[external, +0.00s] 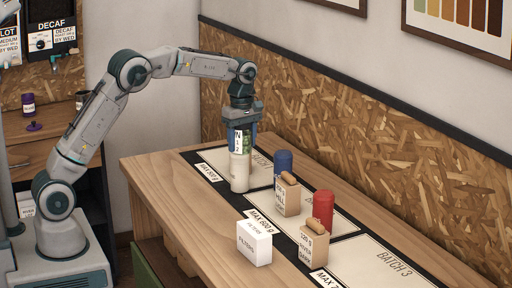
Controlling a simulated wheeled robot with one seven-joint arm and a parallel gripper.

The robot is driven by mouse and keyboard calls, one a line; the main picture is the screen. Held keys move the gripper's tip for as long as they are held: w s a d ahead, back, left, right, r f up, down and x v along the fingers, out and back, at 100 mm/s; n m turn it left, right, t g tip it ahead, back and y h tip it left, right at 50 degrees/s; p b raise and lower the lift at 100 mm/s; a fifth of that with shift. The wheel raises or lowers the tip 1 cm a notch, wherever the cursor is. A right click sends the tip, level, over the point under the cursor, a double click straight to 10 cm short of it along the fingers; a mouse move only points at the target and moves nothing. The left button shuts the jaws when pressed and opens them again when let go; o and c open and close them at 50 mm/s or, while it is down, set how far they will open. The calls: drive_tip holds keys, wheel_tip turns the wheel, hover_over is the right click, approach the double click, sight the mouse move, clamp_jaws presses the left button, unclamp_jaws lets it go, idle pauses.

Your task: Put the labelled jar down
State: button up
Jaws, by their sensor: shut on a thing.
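A blue canister (284,159) and a paper bag (287,197) stand just right of the jar. Farther right are a red canister (323,206) and another bag (313,243). A white FILTERS box (254,243) stands in front. The BATCH 3 panel (385,270) looks mostly clear.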

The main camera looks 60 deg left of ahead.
drive_tip(key=s+d, duration=0.5)
drive_tip(key=d, duration=0.3)
drive_tip(key=s+d, duration=0.6)
drive_tip(key=d, duration=0.2)
drive_tip(key=f, duration=1.2)
drive_tip(key=shift+w+d+f+p, duration=0.1)
drive_tip(key=shift+w+p, duration=0.2)
drive_tip(key=shift+w, duration=0.05)
drive_tip(key=shift+f, duration=2.4)
drive_tip(key=o, duration=1.1)
